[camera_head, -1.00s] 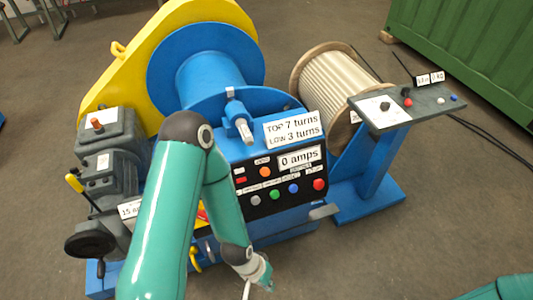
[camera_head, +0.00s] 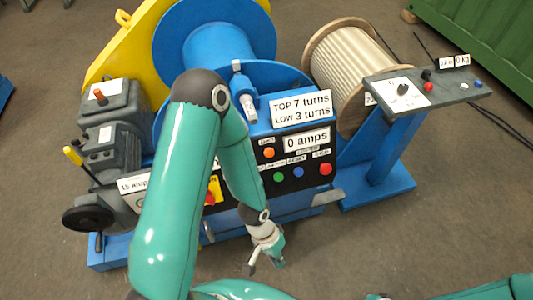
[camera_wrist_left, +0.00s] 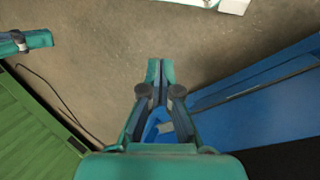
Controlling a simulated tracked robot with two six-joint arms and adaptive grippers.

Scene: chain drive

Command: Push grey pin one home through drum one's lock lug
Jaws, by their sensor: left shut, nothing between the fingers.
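The blue drum (camera_head: 215,45) sits in the winch frame beside a yellow guard. A blue fitting (camera_head: 238,82) with a light grey rod (camera_head: 248,108) slants down in front of the drum. I cannot tell whether this rod is grey pin one, and I cannot make out the lock lug. My left gripper (camera_head: 267,260) is low in front of the winch base, apart from the drum and rod. In the left wrist view its fingers (camera_wrist_left: 159,72) are shut with nothing held. My right gripper does not show clearly; only teal arm parts show along the bottom edge.
A control panel (camera_head: 290,178) with coloured buttons faces me, above the left gripper. A rope reel (camera_head: 350,65) and a grey control stand (camera_head: 430,90) are to the right. Floor in front is open.

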